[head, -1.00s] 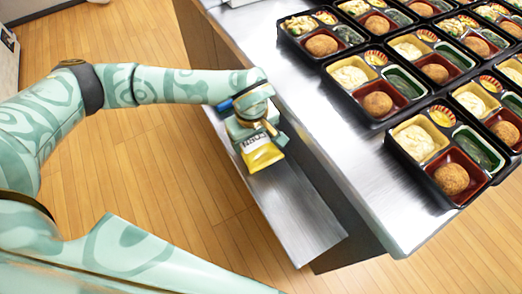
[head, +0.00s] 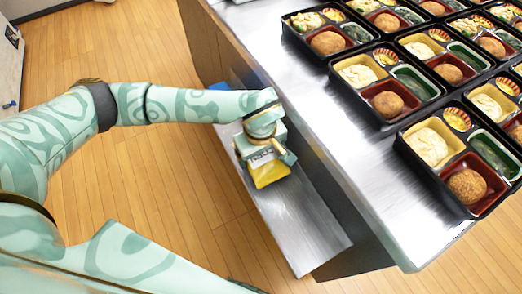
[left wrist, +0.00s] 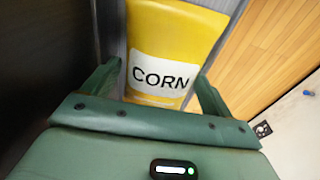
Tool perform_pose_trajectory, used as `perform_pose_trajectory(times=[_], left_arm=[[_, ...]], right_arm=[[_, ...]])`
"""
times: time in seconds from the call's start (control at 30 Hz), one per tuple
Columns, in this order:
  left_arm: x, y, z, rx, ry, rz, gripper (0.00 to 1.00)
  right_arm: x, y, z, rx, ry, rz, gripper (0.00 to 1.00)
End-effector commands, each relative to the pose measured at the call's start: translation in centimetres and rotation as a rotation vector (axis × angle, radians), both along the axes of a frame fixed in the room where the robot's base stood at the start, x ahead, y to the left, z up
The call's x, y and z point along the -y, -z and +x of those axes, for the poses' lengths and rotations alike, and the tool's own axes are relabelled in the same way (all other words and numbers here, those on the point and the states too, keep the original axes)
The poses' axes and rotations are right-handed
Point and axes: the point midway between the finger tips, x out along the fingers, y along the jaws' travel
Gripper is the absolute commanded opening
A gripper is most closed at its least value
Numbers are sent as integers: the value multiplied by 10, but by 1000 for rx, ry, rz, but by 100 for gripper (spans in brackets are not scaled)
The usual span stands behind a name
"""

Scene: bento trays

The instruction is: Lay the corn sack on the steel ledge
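The corn sack (head: 270,174) is yellow with a white label. It lies low over the steel ledge (head: 305,228), and I cannot tell whether it touches it. My left gripper (head: 266,158) is around the sack's near part and hides some of it. In the left wrist view, the sack (left wrist: 175,35) reads CORN and sits between the two fingers (left wrist: 160,80), which appear to press on its sides. Its far end reaches out past the fingertips. My right gripper is not in view.
A steel counter (head: 330,125) stands above and to the right of the ledge. Several bento trays (head: 445,200) with food fill its right side. A blue item (head: 220,87) shows partly behind my left forearm. The ledge's near end is clear.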

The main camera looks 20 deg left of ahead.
Motion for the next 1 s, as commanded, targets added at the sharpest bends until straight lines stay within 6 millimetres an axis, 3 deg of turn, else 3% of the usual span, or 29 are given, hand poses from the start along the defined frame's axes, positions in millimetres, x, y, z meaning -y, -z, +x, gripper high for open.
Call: perform_pose_trajectory(times=[0.17,0.4,0.6,0.73,1.0], left_arm=[[0,-17,0,6,1,0,86],[3,-75,-6,10,2,0,86],[4,-109,-11,6,1,0,86],[4,-119,-12,1,0,0,86],[4,-119,-13,0,0,0,86]], right_arm=[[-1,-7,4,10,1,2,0],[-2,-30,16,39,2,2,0],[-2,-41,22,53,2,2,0],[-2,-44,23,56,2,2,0],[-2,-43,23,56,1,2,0]])
